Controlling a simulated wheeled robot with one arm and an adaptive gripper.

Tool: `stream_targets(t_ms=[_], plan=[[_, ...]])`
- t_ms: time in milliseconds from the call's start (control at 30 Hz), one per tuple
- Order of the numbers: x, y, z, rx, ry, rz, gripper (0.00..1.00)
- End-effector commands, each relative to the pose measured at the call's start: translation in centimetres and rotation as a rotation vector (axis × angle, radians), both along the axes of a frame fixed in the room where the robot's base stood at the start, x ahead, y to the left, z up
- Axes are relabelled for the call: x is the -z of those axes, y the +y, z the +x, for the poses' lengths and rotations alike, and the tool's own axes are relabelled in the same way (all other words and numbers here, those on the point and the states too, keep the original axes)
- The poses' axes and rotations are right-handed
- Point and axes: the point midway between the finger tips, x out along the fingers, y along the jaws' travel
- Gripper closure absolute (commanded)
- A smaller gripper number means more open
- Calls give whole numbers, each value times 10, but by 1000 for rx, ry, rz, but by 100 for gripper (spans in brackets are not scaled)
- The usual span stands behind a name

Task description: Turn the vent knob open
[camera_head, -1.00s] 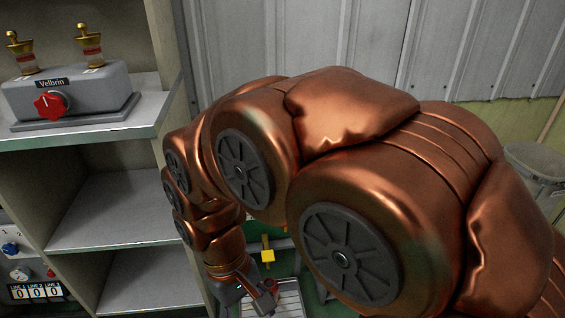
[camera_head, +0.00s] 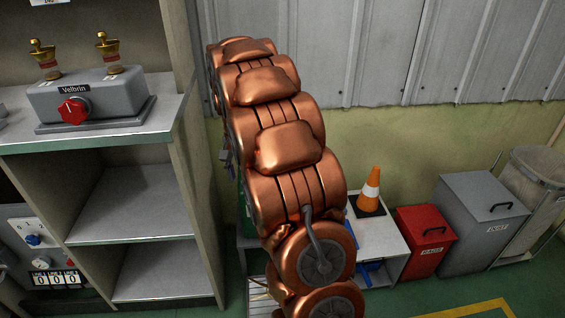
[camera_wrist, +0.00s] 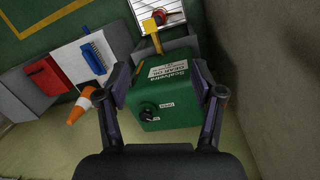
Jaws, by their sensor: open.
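In the wrist view, a green machine (camera_wrist: 177,88) with a white "Scalvetra" label lies between the fingers of my gripper (camera_wrist: 161,76). A black round knob (camera_wrist: 147,114) sits on the machine's near face, with small white labels beside it. The fingers are spread wide to either side of the machine, and nothing is gripped. The knob is in front of the palm, apart from the fingers. In the head view my copper arm hides most of the machine and the gripper.
A grey "Velbrin" unit (camera_head: 92,97) with a red knob (camera_head: 73,110) stands on the shelf at left. A traffic cone (camera_head: 370,190), a red bin (camera_head: 425,241) and a grey bin (camera_head: 480,225) stand right of my arm. A wall (camera_wrist: 258,80) is close at the wrist view's right.

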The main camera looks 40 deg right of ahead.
Motion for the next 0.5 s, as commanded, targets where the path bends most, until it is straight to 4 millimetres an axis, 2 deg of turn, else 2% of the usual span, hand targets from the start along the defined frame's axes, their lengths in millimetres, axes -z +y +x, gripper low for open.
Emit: stream_targets(t_ms=[33, 200, 500], plan=[[1, -16, 10, 40, -6, -7, 33], [10, -67, 39, 171, -29, -26, 33], [35, -158, 72, 399, -81, -52, 33]])
